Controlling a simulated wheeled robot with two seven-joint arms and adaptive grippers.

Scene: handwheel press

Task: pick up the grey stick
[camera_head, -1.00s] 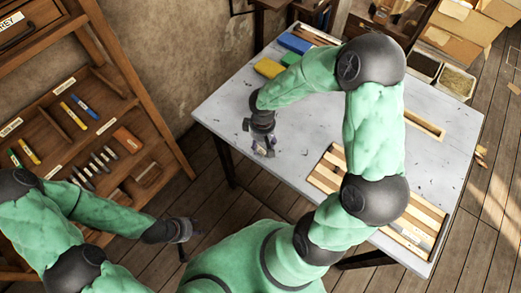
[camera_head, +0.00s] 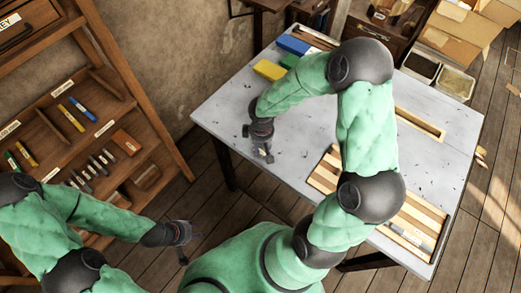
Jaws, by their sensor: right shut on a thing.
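My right gripper (camera_head: 262,153) is low over the left part of the grey table, pointing down. It is shut on a small greyish thing, which looks like the grey stick; the fingers hide most of it, and I cannot tell whether it touches the table. Several other grey sticks (camera_head: 95,166) lie in a row on the wooden shelf at the left. My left gripper (camera_head: 184,240) hangs over the floor between the shelf and the table, away from the sticks. It is too small and dark to tell whether it is open or shut.
On the table (camera_head: 225,108) are a yellow block (camera_head: 270,69), a blue block (camera_head: 293,44), a green block (camera_head: 289,61) and a slatted wooden tray (camera_head: 325,172). The shelf (camera_head: 140,97) also holds yellow and blue sticks. The table's left front corner is clear.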

